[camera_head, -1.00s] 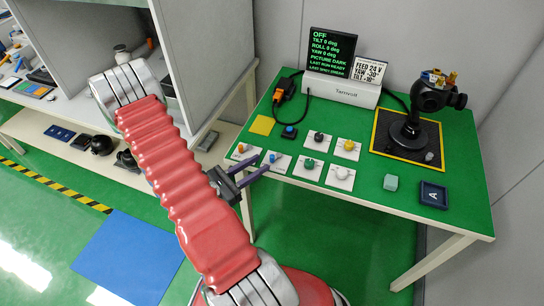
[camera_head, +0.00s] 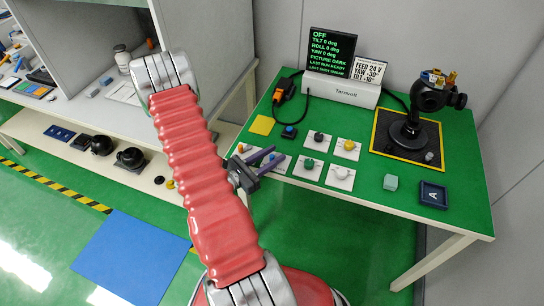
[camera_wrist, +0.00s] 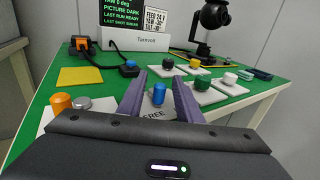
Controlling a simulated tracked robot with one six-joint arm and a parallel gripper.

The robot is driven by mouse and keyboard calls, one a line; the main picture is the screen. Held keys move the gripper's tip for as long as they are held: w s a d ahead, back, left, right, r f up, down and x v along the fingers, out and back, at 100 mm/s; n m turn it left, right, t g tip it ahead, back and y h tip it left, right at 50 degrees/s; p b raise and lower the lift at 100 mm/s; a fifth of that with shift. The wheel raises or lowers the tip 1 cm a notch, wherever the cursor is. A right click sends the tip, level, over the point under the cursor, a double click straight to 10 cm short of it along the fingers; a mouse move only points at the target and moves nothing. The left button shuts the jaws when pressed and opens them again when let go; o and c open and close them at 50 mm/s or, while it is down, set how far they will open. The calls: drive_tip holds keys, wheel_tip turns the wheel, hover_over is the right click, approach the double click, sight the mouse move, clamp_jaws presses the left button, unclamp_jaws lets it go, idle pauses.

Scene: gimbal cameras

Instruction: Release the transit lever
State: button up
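I cannot single out a transit lever by sight. A blue knob (camera_wrist: 158,94) on a white card marked "FREE" (camera_wrist: 153,115) stands between my fingers in the wrist view; contact cannot be made out. My gripper (camera_head: 279,153) is open at the green table's near-left edge, its purple fingers pointing over the card; it also shows in the wrist view (camera_wrist: 159,77). An orange knob (camera_wrist: 61,103) and a grey knob (camera_wrist: 82,103) sit to the left. The black gimbal camera (camera_head: 432,97) stands upright on its black, yellow-edged mat (camera_head: 382,139).
White cards with a green (camera_head: 309,163), yellow (camera_head: 349,146), white (camera_head: 341,172) and black (camera_head: 318,137) knob lie beyond my fingers. The Tarnvolt console (camera_head: 340,90) reads OFF.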

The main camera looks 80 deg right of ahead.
drive_tip(key=shift+c, duration=0.4)
clamp_jaws()
drive_tip(key=shift+w+d+m+g+y, duration=0.1)
drive_tip(key=shift+m+g+y, duration=0.2)
drive_tip(key=shift+g, duration=0.1)
drive_tip(key=shift+w+d+m+g+y, duration=0.1)
drive_tip(key=shift+w+m+g+y, duration=0.1)
drive_tip(key=shift+m+g+y, duration=0.75)
drive_tip(key=shift+o, duration=0.4)
unclamp_jaws()
